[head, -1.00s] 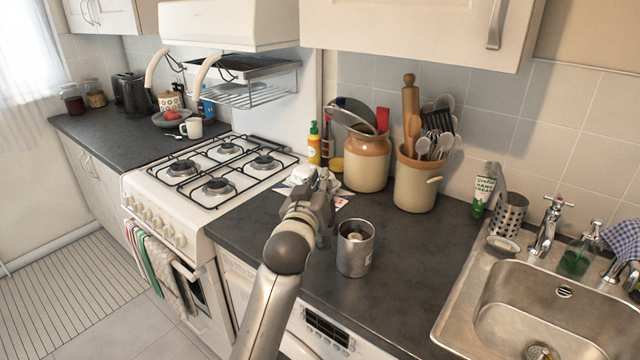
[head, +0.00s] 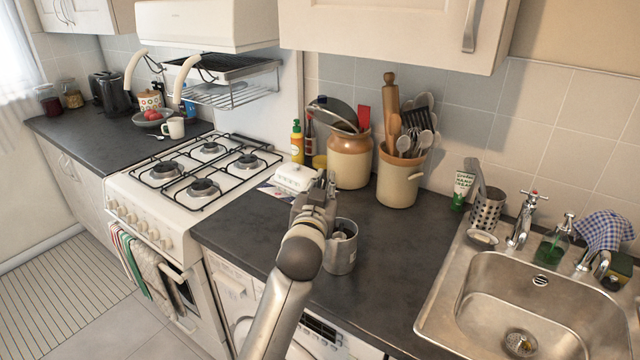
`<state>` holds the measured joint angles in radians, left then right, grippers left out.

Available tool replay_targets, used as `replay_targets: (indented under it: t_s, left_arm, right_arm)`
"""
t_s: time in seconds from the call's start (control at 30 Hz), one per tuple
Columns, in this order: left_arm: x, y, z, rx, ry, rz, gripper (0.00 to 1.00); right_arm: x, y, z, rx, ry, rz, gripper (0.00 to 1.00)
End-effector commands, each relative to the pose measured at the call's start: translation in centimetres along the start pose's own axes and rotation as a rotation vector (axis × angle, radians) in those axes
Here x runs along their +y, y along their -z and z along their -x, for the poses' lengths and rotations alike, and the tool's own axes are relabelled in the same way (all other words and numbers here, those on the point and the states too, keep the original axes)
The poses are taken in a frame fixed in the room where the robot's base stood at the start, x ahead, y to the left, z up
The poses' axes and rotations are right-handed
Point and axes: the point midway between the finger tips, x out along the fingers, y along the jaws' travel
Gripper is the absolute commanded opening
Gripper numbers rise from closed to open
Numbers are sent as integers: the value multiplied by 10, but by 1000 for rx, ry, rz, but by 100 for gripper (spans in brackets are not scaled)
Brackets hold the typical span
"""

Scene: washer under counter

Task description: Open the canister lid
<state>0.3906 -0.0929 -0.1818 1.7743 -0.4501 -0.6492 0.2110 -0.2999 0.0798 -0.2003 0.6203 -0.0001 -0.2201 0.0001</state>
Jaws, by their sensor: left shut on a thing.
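The metal canister (head: 341,256) stands upright on the dark counter in front of the crocks. Its top looks dark inside, with something pale in it. My left gripper (head: 328,186) is at the canister's left and far side and covers part of its rim. It is shut on a thin grey piece that looks like the canister lid, seen nearly edge-on; fingers and lid are hard to tell apart. Whether the lid is still joined to the canister is hidden. My right gripper does not show.
A white lidded dish (head: 294,178) stands just left of the gripper. A brown-and-cream crock (head: 349,165) and a utensil crock (head: 399,182) stand behind. The hob (head: 202,170) is left, the sink (head: 530,300) right. The counter right of the canister is clear.

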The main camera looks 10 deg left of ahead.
Motion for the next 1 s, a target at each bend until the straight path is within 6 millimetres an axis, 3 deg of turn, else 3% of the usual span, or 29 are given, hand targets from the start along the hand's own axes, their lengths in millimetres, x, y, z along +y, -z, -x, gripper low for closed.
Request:
replay_targets:
  t_s: [0.03,0.07,0.17,0.57,0.77,1.0]
  left_arm:
    - [0,0,0,-1,-1,2,0]
    - [0,0,0,-1,-1,2,15]
    - [0,0,0,-1,0,2,27]
    - [0,0,4,0,0,3,27]
    - [0,-1,28,-1,-1,5,27]
    - [0,-2,71,-2,-1,4,27]
  right_arm:
    - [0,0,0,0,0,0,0]
    - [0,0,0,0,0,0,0]
    - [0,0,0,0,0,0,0]
    - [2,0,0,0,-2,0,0]
    - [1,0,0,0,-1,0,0]
    - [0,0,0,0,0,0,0]
